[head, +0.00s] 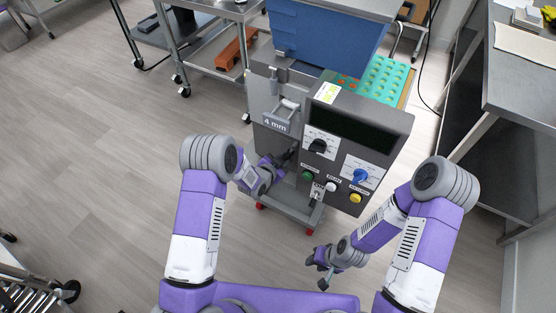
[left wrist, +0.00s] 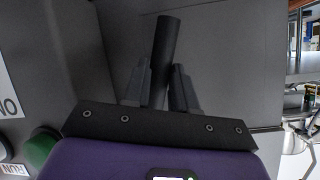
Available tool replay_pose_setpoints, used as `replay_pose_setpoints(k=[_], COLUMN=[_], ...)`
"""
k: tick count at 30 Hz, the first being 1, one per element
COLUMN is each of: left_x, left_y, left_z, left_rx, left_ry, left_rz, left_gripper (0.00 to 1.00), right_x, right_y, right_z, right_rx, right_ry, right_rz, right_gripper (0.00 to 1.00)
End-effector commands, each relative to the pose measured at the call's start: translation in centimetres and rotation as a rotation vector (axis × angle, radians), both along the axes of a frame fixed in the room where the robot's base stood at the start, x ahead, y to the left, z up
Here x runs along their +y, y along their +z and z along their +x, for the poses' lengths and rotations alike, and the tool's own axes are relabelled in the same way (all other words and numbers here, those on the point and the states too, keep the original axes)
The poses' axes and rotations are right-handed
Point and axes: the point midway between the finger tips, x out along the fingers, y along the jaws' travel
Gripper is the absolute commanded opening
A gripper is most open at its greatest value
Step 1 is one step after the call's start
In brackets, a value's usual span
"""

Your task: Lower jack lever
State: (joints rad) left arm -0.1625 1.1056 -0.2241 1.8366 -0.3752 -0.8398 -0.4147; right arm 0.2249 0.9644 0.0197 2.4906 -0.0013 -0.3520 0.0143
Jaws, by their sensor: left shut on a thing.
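The jack lever (left wrist: 166,42) is a dark round bar on the grey side of the depositor (head: 262,100). In the left wrist view it runs up and slightly right from between the fingers of my left gripper (left wrist: 162,68), which is shut on it. In the head view my left gripper (head: 279,161) is beside the machine's left side, below the "4 mm" plate (head: 275,123), and mostly hides the lever. My right gripper (head: 317,272) hangs empty below and in front of the machine, with its fingers apart.
The control panel (head: 352,147) has a black knob, a blue knob (head: 361,176) and coloured buttons close to my left gripper. A green mould tray (head: 383,82) lies behind it. Steel carts stand at the back left, and a steel table (head: 520,85) at right.

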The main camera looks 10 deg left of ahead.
Motion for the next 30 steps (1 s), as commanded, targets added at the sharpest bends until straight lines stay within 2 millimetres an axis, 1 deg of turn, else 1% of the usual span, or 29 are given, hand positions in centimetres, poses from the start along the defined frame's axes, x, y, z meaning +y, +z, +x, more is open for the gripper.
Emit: replay_pose_setpoints(k=[1,9,16,28,29,30], left_x=[-0.4,-1.4,-1.9,-2.0,-2.0,-2.0], left_y=[0.2,0.1,0.3,0.4,0.4,0.4], left_z=[0.2,-0.2,-0.3,-0.3,-0.3,-0.3], left_rx=[0.0,0.046,0.06,0.063,0.063,0.063], left_ry=[0.003,0.003,0.001,0.001,0.001,0.001], left_rz=[-0.039,-0.156,-0.196,-0.204,-0.204,-0.202], left_gripper=[0.0,0.0,0.0,0.0,0.28,0.34], right_x=[0.0,0.0,0.0,0.0,0.0,0.0], right_y=[-0.6,-1.7,-2.0,-2.0,-2.0,-2.0], right_z=[0.0,0.0,0.0,0.0,0.0,0.0], right_rx=[0.0,0.0,0.0,0.0,0.0,0.0], right_ry=[0.0,0.0,0.0,0.0,0.0,0.0], right_rz=[0.0,0.0,0.0,0.0,0.0,0.0], right_gripper=[0.37,0.37,0.37,0.37,0.37,0.37])
